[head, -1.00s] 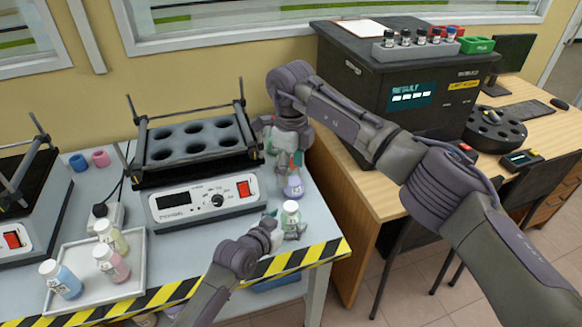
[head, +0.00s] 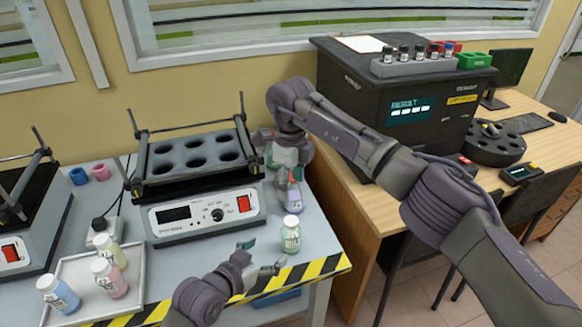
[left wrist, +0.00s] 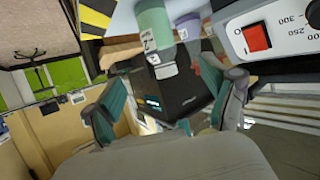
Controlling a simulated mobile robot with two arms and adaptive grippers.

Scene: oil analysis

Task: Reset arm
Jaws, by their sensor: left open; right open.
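My left gripper (head: 264,256) is open and empty, low over the bench's front edge. A green bottle (head: 291,238) stands upright just beyond its fingertips, apart from them. In the left wrist view, the open fingers (left wrist: 170,106) have nothing between them close up, and the green bottle (left wrist: 153,30) shows beyond them beside a purple bottle (left wrist: 188,28). My right gripper (head: 286,176) is open and points down at the purple bottle (head: 291,199) behind the green one. Whether its fingers touch that bottle I cannot tell.
A heating block device (head: 205,213) stands left of both grippers. A white tray (head: 72,268) with several bottles is at the front left. A black analyser (head: 385,115) stands on the wooden desk at right. Striped tape (head: 300,277) marks the bench's front edge.

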